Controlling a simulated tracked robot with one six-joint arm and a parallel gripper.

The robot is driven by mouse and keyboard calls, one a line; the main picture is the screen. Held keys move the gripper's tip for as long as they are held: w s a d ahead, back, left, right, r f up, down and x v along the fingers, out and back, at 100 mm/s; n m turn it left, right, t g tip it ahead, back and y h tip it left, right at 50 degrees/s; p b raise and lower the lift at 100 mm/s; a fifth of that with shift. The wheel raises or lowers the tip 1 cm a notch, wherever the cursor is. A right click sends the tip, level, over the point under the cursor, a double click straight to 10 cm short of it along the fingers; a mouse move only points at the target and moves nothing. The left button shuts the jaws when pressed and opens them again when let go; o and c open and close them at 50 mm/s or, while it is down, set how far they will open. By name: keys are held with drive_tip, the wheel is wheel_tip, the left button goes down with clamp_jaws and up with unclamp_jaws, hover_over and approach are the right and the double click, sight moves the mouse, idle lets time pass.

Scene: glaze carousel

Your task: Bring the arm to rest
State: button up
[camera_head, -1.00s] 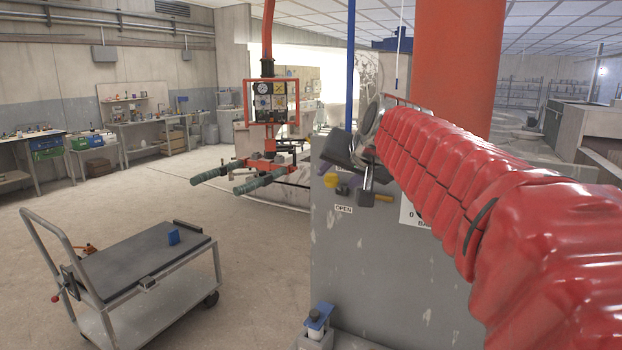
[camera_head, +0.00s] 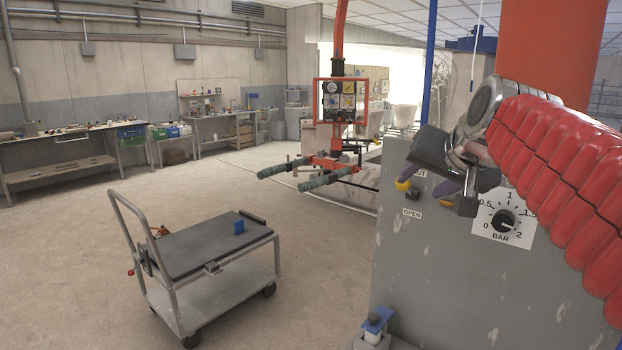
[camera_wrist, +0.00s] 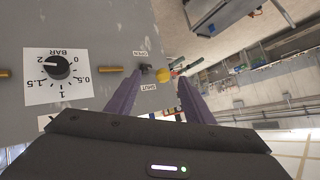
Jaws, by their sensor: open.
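My arm, in a red ribbed cover (camera_head: 575,165), reaches in from the right in the head view. My gripper (camera_head: 436,188) is in front of the grey control cabinet (camera_head: 450,270), near its upper part. Its purple fingers are apart, and they also show in the wrist view (camera_wrist: 160,82) with nothing held between them. A yellow knob (camera_wrist: 164,75) appears beyond the fingertips, between the OPEN and SHUT labels. It also shows just left of the gripper in the head view (camera_head: 402,185). I cannot tell whether the fingers touch anything.
A pressure dial (camera_head: 504,221) marked BAR is right of the gripper, its pointer near 2. A red column (camera_head: 550,50) rises behind my arm. A cart (camera_head: 190,245) with a blue block (camera_head: 239,227) stands left. Open floor lies around it.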

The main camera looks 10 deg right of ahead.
drive_tip(key=s+a+f+n+g, duration=0.1)
drive_tip(key=s+a+f+n, duration=0.1)
drive_tip(key=s+a+f, duration=0.2)
drive_tip(key=s+a+f+n+g, duration=0.2)
drive_tip(key=s+a+f, duration=0.2)
drive_tip(key=s+f, duration=0.7)
drive_tip(key=s+a+f+n+g+y, duration=0.1)
drive_tip(key=s+a+f, duration=0.3)
drive_tip(key=f, duration=0.9)
drive_tip(key=s+n+g, duration=0.1)
drive_tip(key=s, duration=0.2)
drive_tip(key=shift+s+a, duration=0.2)
drive_tip(key=shift+a, duration=0.05)
drive_tip(key=shift+f, duration=0.1)
drive_tip(key=shift+c, duration=0.3)
